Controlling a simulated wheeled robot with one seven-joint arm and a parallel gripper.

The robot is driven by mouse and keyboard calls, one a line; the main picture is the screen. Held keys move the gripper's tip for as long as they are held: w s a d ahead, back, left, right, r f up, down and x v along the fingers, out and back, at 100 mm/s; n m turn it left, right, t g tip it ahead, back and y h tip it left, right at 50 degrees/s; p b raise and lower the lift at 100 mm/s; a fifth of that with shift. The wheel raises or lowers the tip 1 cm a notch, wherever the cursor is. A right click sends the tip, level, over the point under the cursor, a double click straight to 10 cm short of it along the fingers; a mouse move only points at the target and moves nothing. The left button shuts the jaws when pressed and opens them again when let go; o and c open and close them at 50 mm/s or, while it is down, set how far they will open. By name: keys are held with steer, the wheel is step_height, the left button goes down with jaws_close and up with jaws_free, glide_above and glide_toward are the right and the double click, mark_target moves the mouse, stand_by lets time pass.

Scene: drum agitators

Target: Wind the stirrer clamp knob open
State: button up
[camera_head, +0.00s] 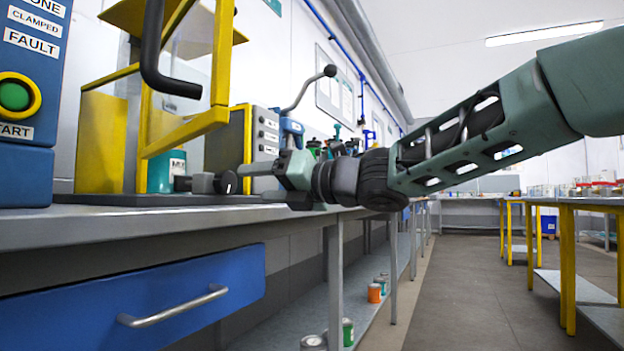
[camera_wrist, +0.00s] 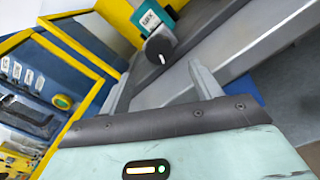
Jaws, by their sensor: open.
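The clamp knob (camera_head: 228,182) is dark and round, on a short grey block low at the front of the yellow-framed stirrer (camera_head: 192,130). In the wrist view the knob (camera_wrist: 159,47) has a white mark on its face and shows just beyond and between my fingertips. My gripper (camera_head: 243,171) is open and empty, pointing left at the knob above the bench edge. In the wrist view its fingers (camera_wrist: 160,78) stand to either side, apart from the knob. A teal container labelled MIX (camera_head: 166,172) stands inside the frame, partly hidden behind its yellow bar.
A blue control panel (camera_head: 30,75) with a green button stands at left. A black handle (camera_head: 160,60) hangs ahead of the yellow frame. The bench (camera_head: 100,225) has a blue drawer below; the aisle is clear.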

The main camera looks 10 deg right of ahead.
steer(key=p+v, duration=0.2)
steer(key=v, duration=0.8)
steer(key=shift+s, duration=0.15)
